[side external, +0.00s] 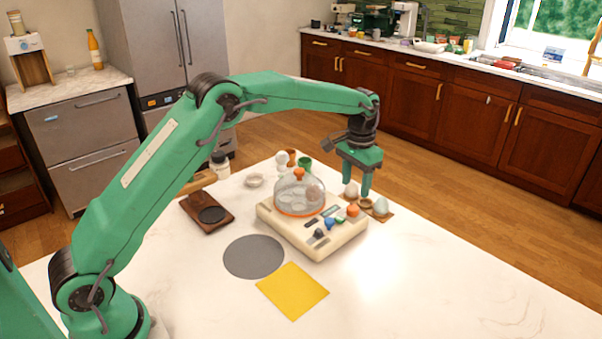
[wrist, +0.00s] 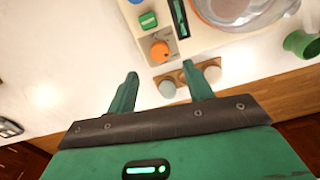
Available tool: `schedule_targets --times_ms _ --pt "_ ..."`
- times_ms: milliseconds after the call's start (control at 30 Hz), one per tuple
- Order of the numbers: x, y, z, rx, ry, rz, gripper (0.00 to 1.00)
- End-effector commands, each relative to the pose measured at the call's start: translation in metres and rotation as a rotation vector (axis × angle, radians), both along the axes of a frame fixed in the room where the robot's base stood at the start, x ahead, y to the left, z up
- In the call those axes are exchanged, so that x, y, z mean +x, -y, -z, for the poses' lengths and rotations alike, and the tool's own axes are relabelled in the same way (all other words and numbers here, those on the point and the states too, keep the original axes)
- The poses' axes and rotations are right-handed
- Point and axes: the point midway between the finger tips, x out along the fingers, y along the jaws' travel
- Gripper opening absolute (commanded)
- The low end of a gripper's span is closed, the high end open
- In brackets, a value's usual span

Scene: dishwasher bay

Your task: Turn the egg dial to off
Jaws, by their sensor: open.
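A cream egg cooker (side external: 297,232) with a clear dome (side external: 298,193) stands on the white counter. Its front panel carries an orange dial (side external: 353,210), a blue knob (side external: 330,223) and a dark knob (side external: 319,233). The wrist view shows the orange dial (wrist: 160,50) with a dark mark on it, beside a green control (wrist: 148,20) and a dark slot (wrist: 180,18). I cannot read any setting. My gripper (side external: 362,190) points down behind the dial end of the cooker. Its fingers (wrist: 160,75) are apart and empty, and the dial lies beyond them in the wrist view.
A wooden egg holder with pale eggs (side external: 381,205) stands close by my fingers. A green cup (side external: 305,164) is behind the cooker. A grey disc (side external: 253,257), yellow cloth (side external: 292,290) and brown board (side external: 196,208) lie nearby. The right of the counter is clear.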

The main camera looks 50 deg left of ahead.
Motion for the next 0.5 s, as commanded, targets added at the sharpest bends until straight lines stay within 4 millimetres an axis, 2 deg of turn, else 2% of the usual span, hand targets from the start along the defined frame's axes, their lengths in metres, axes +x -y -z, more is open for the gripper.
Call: schedule_targets --times_ms 500 --pt "-0.001 0.000 0.058 0.000 -0.002 0.000 0.51"
